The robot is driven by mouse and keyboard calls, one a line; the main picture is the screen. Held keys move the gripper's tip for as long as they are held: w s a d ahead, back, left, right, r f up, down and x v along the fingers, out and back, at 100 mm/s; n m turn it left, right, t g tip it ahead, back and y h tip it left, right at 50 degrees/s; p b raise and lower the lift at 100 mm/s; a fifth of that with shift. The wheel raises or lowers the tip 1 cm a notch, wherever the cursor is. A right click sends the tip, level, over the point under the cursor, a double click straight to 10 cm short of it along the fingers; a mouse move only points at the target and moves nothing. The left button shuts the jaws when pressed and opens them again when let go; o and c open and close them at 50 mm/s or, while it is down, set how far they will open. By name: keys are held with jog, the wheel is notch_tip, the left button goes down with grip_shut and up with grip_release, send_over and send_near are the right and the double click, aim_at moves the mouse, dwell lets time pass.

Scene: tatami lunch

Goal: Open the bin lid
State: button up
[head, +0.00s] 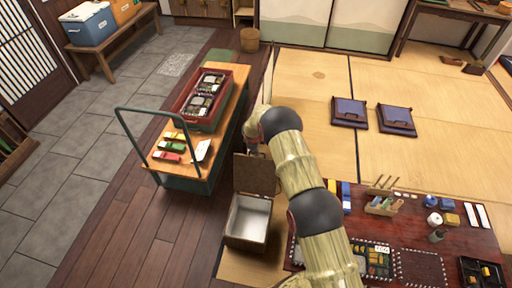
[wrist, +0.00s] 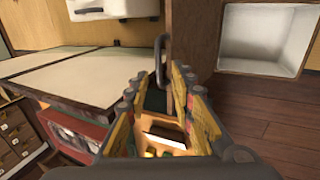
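The bin (head: 232,240) stands on the floor at the middle bottom of the head view, a brown box with a pale, empty-looking inside. Its brown lid (head: 255,174) is raised and stands upright at the back edge, so the bin's mouth is uncovered. My gripper is mostly hidden behind my arm in the head view, just above the lid. In the wrist view my gripper (wrist: 162,82) shows its fingers apart, with a gap and nothing clearly held between them. A pale-lined opening with a brown rim (wrist: 205,55) at upper right looks like the bin. Contact with the lid cannot be seen.
A wooden cart with a green handle (head: 118,125) stands left of the bin, bearing a red tray (head: 232,95). The low table (head: 455,237) with lunch items lies to the right. Dark floorboards (head: 150,230) left of the bin are clear.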

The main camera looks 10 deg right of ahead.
jog(key=shift+v, duration=1.6)
